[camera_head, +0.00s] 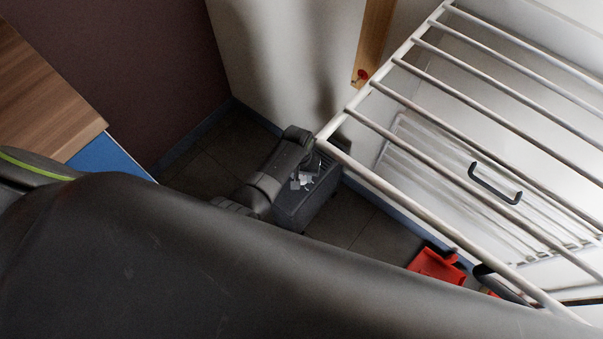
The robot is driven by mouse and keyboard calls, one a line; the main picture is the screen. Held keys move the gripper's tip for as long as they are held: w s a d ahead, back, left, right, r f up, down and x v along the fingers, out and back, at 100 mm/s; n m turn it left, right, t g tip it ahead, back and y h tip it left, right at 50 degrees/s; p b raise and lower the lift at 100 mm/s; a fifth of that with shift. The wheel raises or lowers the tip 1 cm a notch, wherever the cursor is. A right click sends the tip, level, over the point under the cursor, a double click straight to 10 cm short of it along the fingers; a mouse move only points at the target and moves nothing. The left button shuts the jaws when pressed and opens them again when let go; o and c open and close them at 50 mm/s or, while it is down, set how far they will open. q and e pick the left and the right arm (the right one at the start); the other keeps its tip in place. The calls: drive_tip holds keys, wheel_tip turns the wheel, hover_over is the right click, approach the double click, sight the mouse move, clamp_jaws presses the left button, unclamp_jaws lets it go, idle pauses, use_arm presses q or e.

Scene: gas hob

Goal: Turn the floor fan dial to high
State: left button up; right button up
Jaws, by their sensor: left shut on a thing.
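The floor fan (318,202) is a dark grey box-shaped unit on the dark tiled floor, near the wall in the middle of the head view. My left arm reaches down to it. My left gripper (304,178) is at the top of the fan and shut on its dial. The dial itself is hidden by the gripper, so its setting cannot be read. My right gripper is out of view.
A white barred rack (437,216) stands close to the right of the fan. A red dustpan-like object (437,267) lies on the floor at lower right. A wooden surface (45,95) is at upper left. Some dark floor (365,228) beside the fan is bare.

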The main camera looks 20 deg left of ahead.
use_arm(q)
drive_tip(key=m+p, duration=0.3)
drive_tip(key=m, duration=0.2)
drive_tip(key=shift+r+m, duration=0.1)
drive_tip(key=shift+m, duration=0.3)
drive_tip(key=m+p, duration=0.1)
drive_tip(key=m, duration=0.1)
drive_tip(key=shift+m, duration=0.4)
drive_tip(key=m, duration=0.2)
drive_tip(key=shift+w+m, duration=0.1)
drive_tip(key=shift+m, duration=0.2)
drive_tip(key=m+p, duration=0.1)
drive_tip(key=m, duration=0.2)
drive_tip(key=shift+m+g, duration=0.3)
drive_tip(key=m, duration=0.6)
drive_tip(key=shift+y, duration=0.3)
drive_tip(key=shift+w+m, duration=0.1)
drive_tip(key=shift+m, duration=1)
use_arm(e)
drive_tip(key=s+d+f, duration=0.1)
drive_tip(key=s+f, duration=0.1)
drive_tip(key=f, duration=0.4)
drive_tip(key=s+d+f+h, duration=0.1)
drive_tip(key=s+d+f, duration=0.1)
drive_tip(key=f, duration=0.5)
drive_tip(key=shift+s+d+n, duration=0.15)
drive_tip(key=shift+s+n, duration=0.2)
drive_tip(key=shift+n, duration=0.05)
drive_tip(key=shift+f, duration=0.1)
